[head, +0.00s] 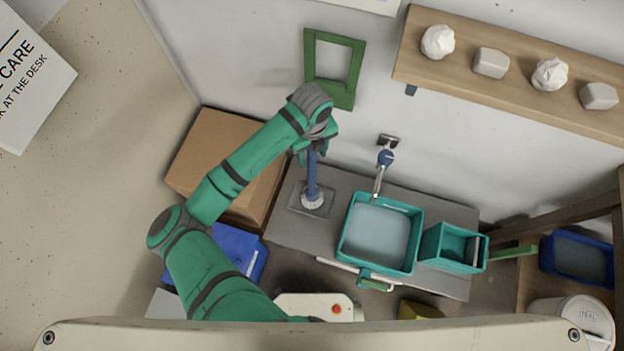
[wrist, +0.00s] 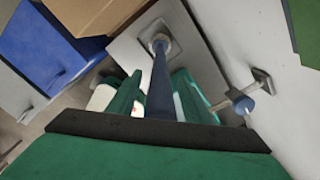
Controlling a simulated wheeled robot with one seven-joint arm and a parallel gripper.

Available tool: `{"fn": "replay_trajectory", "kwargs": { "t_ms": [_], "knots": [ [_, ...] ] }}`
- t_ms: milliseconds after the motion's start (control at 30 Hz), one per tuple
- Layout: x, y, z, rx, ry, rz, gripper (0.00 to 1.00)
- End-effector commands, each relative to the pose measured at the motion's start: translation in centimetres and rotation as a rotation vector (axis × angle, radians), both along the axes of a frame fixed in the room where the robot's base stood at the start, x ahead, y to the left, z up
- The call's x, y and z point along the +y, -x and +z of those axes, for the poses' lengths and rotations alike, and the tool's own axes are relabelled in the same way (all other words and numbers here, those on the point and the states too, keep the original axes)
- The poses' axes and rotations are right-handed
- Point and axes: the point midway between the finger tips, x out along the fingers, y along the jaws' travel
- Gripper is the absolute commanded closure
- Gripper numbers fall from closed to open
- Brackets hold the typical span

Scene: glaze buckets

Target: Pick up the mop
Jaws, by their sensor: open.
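The mop (head: 312,180) has a blue handle and a whitish round head. It stands upright on a small grey plate (head: 297,203) on the grey counter. My gripper (head: 315,147) is at the upper end of the handle. In the wrist view, the mop's handle (wrist: 161,80) runs between the two green fingers of my gripper (wrist: 158,76), which are open on either side of it. Gaps show between handle and fingers. My gripper hides the top of the handle in the head view.
A teal basin of water (head: 345,245) stands right of the mop under a tap (head: 380,175), with a small teal bucket (head: 430,257) beyond. A cardboard box (head: 215,140) is at the left. A green frame (head: 343,97) hangs on the wall behind. A wooden shelf (head: 450,80) is upper right.

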Motion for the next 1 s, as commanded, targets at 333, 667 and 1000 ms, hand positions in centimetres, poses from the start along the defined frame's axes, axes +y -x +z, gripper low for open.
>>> {"fn": "replay_trajectory", "kwargs": {
  "t_ms": [333, 667, 1000],
  "knots": [
    [0.0, 0.0, -0.6, 0.000, 0.000, 0.001, 0.71],
    [0.0, 0.0, -0.5, -0.001, 0.000, 0.001, 0.99],
    [0.0, -0.1, 1.3, -0.003, 0.001, 0.000, 0.98]
  ]
}}
